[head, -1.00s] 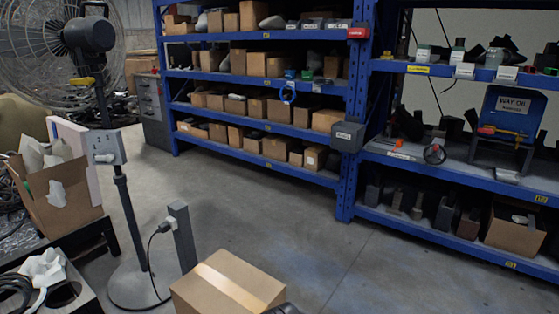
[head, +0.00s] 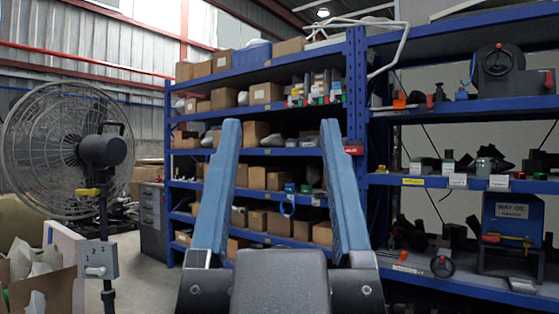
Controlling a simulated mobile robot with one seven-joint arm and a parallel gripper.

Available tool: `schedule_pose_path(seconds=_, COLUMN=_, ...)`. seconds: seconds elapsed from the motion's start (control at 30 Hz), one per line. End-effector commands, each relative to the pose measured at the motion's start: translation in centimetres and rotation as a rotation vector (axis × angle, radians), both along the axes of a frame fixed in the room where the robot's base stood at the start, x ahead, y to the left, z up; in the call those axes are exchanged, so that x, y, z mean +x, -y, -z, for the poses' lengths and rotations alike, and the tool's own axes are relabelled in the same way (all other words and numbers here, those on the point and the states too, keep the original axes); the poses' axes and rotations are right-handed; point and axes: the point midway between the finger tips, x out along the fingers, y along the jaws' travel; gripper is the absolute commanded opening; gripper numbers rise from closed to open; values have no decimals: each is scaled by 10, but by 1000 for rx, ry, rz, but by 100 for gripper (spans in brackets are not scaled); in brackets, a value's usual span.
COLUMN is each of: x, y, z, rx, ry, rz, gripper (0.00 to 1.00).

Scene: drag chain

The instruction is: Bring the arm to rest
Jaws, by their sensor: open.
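My gripper (head: 281,128) stands upright in the middle of the head view, close to the camera. Its two blue fingers are spread apart, with nothing between them. The shelves show through the gap, well behind the fingers. The dark gripper body fills the bottom middle and hides the lower shelves and the floor there.
Blue shelving (head: 356,100) with boxes and parts spans the middle and right. A large fan (head: 60,150) on a stand is at the left. An open cardboard box (head: 50,291) is at the lower left. A blue "WAY OIL" bin (head: 512,222) sits on the right shelf.

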Motion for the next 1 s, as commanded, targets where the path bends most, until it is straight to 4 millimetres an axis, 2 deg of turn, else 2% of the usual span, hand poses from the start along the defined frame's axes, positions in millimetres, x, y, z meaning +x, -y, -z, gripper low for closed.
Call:
schedule_pose_path(seconds=0.2, x=1, y=0, z=0, rx=0, ry=-3, rz=-1, gripper=70)
schedule_pose_path(seconds=0.37, x=1, y=-1, z=-17, rx=0, ry=-4, rz=-3, gripper=70)
schedule_pose_path(seconds=0.57, x=2, y=-1, z=-66, rx=0, ry=-5, rz=-4, gripper=70)
schedule_pose_path(seconds=1.0, x=2, y=-1, z=-203, rx=0, ry=-5, rz=-6, gripper=70)
